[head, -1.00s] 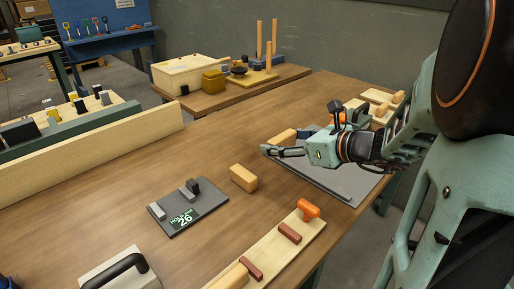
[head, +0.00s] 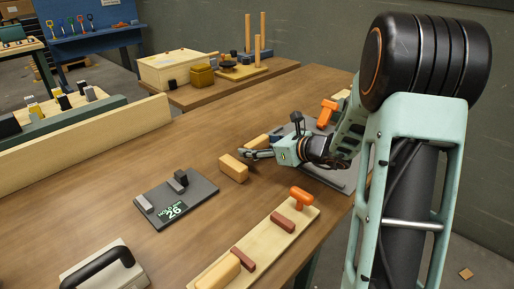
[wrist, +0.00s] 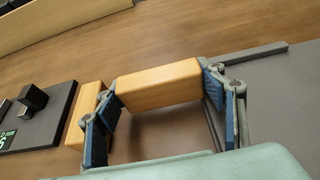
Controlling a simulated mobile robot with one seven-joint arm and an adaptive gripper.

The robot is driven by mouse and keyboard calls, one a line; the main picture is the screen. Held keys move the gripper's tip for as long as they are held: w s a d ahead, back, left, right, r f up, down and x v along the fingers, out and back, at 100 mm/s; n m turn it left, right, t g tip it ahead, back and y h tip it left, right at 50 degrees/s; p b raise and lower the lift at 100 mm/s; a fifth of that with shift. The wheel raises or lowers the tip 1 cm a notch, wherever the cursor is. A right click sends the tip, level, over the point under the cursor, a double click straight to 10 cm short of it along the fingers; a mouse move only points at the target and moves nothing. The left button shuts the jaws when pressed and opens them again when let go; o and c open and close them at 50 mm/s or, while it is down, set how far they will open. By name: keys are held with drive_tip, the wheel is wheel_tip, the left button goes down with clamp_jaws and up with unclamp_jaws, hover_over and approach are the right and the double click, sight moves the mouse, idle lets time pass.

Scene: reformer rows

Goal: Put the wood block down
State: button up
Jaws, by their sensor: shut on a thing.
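A light wood block (wrist: 158,84) is between the blue pads of my gripper (wrist: 158,108) in the wrist view, and the gripper is shut on it. In the head view this block (head: 257,142) shows just behind my gripper (head: 254,152), partly hidden by it. I cannot tell whether its underside touches the table. A second wood block (head: 233,169) lies on the brown table, just left of my gripper. It also shows in the wrist view (wrist: 84,112), close beside the left finger and partly hidden by it.
A dark plate marked "HOLD 26" (head: 162,212) lies to the left. A pale board (head: 291,238) with an orange handle (head: 301,199) is in front. A grey mat (head: 338,182) lies under and right of the gripper. Bare table (head: 200,130) stretches behind.

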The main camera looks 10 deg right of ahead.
drive_tip(key=shift+r, duration=0.1)
drive_tip(key=shift+f+b, duration=0.6)
drive_tip(key=shift+f, duration=0.05)
drive_tip(key=o, duration=1.3)
drive_tip(key=shift+r, duration=0.1)
drive_tip(key=shift+r+p, duration=0.6)
drive_tip(key=shift+p, duration=0.1)
drive_tip(key=p+v, duration=0.2)
drive_tip(key=v, duration=1)
drive_tip(key=shift+s+d+f, duration=0.1)
drive_tip(key=shift+f, duration=0.05)
